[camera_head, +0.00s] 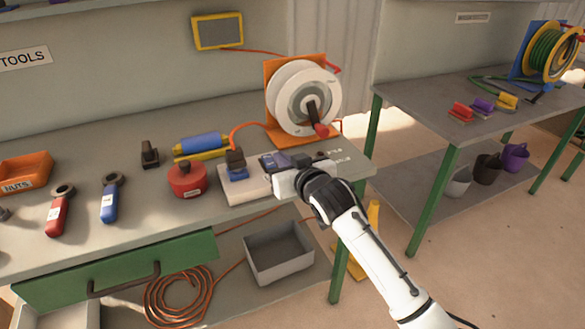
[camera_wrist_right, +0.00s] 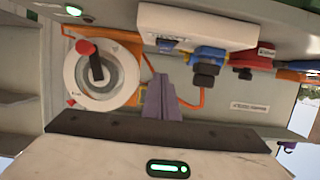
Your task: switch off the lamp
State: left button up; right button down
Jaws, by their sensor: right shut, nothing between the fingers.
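A yellow-framed grey panel (camera_head: 217,31), which looks like the lamp, stands at the back wall with an orange cable; its face looks dark. A white socket strip (camera_head: 236,193) lies on the workbench with a black and blue plug (camera_head: 236,163) in it. In the right wrist view the strip (camera_wrist_right: 220,20) also shows a small blue switch-like part (camera_wrist_right: 166,43). My right gripper (camera_head: 268,161) is shut and empty at the strip's right end, hiding part of it. Its purple fingers (camera_wrist_right: 160,97) show in the wrist view; contact cannot be told. My left gripper is not in view.
A white cable reel (camera_head: 303,97) on an orange stand is behind my right gripper. A red round can (camera_head: 187,180) stands left of the strip. A blue-handled tool (camera_head: 109,198) and a red-handled tool (camera_head: 58,212) lie further left. A grey bin (camera_head: 279,262) sits below.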

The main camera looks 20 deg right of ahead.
jog(key=shift+f+v, duration=0.2)
jog(key=shift+v, duration=1.2)
jog(key=shift+f+v, duration=0.25)
jog(key=shift+v, duration=1.1)
jog(key=shift+s+f, duration=0.1)
jog(key=shift+s, duration=0.05)
jog(key=s+f+g, duration=0.3)
jog(key=s+f, duration=1.1)
jog(key=f, duration=0.4)
jog(key=s+f+g, duration=0.1)
jog(key=s+f, duration=0.5)
jog(key=s, duration=0.3)
jog(key=s+f+g, duration=0.2)
jog(key=s+f, duration=0.4)
jog(key=s, duration=0.4)
jog(key=shift+a+n+y, duration=0.35)
jog(key=shift+n+y, duration=0.05)
